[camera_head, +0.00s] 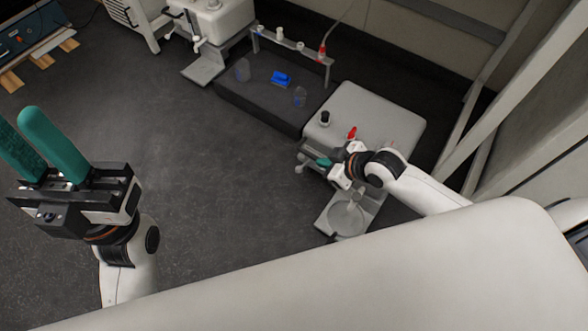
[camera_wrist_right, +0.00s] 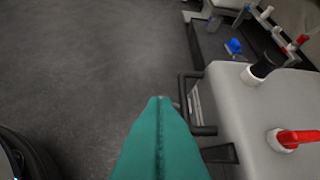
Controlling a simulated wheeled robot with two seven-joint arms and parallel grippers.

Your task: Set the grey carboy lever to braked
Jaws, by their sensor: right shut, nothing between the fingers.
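A pale grey box-shaped unit (camera_head: 385,112) stands at the right in the head view, and its top fills the right of the right wrist view (camera_wrist_right: 240,105). A red lever-like handle (camera_head: 352,132) on a white base sits on its top; it also shows in the right wrist view (camera_wrist_right: 300,137). A black cap (camera_head: 325,117) stands near it. I cannot tell which part is the carboy lever. My right gripper (camera_head: 324,162) is shut and empty beside the unit's front edge; its teal fingers (camera_wrist_right: 160,100) are together. My left gripper (camera_head: 14,120) is open and empty at the left.
A dark tray (camera_head: 260,105) with a blue item (camera_head: 281,78) and clear cups adjoins the unit. A black bar handle (camera_wrist_right: 185,95) juts from the unit's front. A low plate with a round dish (camera_head: 347,218) lies below. The floor at centre left is clear.

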